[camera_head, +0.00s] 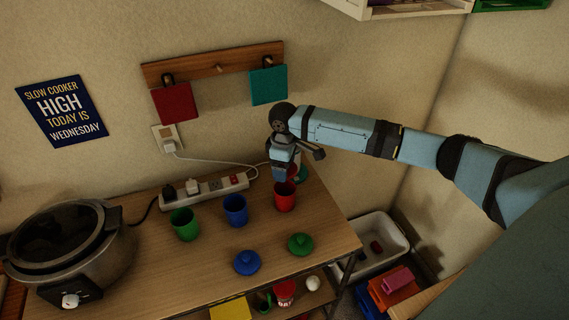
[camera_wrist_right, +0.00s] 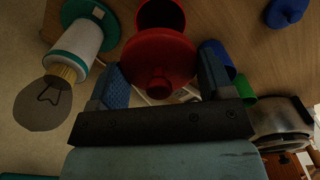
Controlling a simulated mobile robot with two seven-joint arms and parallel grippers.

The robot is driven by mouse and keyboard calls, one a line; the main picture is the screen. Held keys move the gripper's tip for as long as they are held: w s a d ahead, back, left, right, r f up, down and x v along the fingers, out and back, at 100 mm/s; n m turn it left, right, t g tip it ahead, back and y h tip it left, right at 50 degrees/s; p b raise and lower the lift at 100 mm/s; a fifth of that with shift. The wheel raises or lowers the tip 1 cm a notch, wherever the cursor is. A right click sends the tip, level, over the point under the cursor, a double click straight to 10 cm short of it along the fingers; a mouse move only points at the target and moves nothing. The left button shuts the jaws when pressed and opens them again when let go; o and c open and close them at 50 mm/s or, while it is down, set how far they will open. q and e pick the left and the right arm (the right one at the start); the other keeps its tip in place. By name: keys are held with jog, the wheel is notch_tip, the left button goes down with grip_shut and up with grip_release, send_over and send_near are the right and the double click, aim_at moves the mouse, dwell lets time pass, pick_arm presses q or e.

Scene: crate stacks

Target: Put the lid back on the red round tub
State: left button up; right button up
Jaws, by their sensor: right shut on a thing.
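The red round tub (camera_head: 285,198) stands upright on the table, to the right of the blue tub (camera_head: 235,210). My right gripper (camera_head: 291,170) is just above and behind it. In the right wrist view the red lid (camera_wrist_right: 158,62), with its round knob, sits between the two blue fingers of my right gripper (camera_wrist_right: 160,86), which is shut on it. The open mouth of the red tub (camera_wrist_right: 161,14) shows beyond the lid, which is apart from a seated position. In the head view the lid is largely hidden by the gripper. My left gripper is not in view.
A green tub (camera_head: 184,226), blue lid (camera_head: 247,262) and green lid (camera_head: 301,244) are on the table. A power strip (camera_head: 207,188) lies behind the tubs; a slow cooker (camera_head: 70,245) stands left. A white-and-teal object (camera_wrist_right: 82,38) stands close to the right gripper.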

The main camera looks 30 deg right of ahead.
jog(key=shift+a+f+b, duration=0.1)
jog(key=shift+f+b, duration=0.9)
jog(key=shift+b, duration=0.3)
notch_tip(320, 180, down, 4)
jog(key=b, duration=0.2)
jog(key=shift+f+b, duration=0.15)
jog(key=shift+b, duration=0.2)
jog(key=shift+p, duration=1.2)
jog(key=shift+f+p, duration=0.15)
jog(key=shift+p, duration=0.35)
dwell(1.1)
jog(key=shift+p, duration=0.55)
dwell(0.6)
